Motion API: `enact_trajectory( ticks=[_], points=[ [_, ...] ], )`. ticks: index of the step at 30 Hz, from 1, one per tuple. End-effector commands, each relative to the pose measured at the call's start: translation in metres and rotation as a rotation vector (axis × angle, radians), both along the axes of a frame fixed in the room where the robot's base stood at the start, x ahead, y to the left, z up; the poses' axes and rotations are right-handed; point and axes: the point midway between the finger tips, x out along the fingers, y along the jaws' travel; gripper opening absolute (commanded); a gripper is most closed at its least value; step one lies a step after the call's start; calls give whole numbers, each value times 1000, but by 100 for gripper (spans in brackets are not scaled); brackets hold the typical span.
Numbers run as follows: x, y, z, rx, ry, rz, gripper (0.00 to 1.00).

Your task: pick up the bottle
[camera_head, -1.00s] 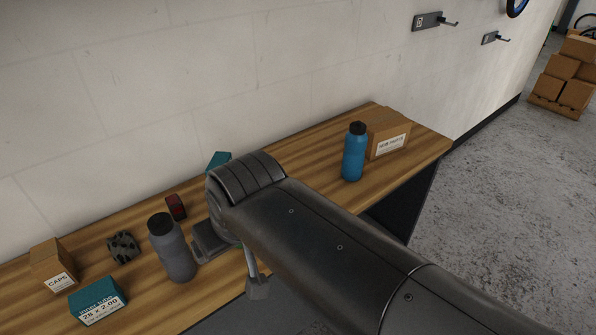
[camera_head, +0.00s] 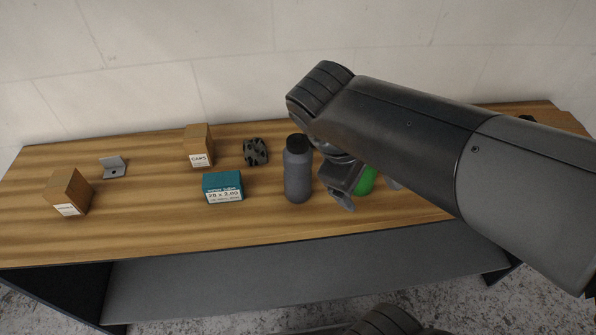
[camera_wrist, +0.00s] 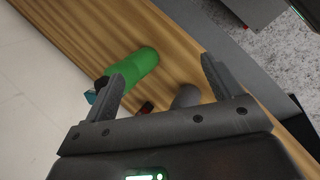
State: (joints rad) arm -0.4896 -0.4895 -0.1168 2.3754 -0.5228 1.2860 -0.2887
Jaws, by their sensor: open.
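A grey bottle with a dark cap (camera_head: 298,172) stands upright on the wooden bench, just left of my gripper in the head view. A green bottle (camera_head: 367,181) is partly hidden behind my gripper (camera_head: 366,197). In the wrist view the green bottle (camera_wrist: 138,68) shows beyond the fingers, nearer the left one. My gripper (camera_wrist: 161,68) is open and above the bench. A grey rounded thing (camera_wrist: 187,97) shows between the fingers; I cannot tell for sure that it is the grey bottle. No contact with a bottle is visible.
On the bench (camera_head: 150,225) are a teal box (camera_head: 223,188), a CAPS carton (camera_head: 198,147), a dark cog-like part (camera_head: 256,152), another carton (camera_head: 69,192) and a grey bracket (camera_head: 113,167). The wall (camera_head: 150,60) rises behind.

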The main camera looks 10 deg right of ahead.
Motion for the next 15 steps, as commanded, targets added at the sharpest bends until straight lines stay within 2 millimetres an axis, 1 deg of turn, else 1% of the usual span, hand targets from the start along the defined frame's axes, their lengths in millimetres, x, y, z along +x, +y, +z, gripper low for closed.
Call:
enact_trajectory(
  ticks=[3, 8, 11, 15],
  points=[
    [11, 5, -3, -177, 89, 176, 84],
    [29, 16, 0, -428, 185, 395, 84],
    [41, 29, 6, -595, 229, 525, 84],
    [57, 56, 18, -838, 276, 689, 84]
  ],
)
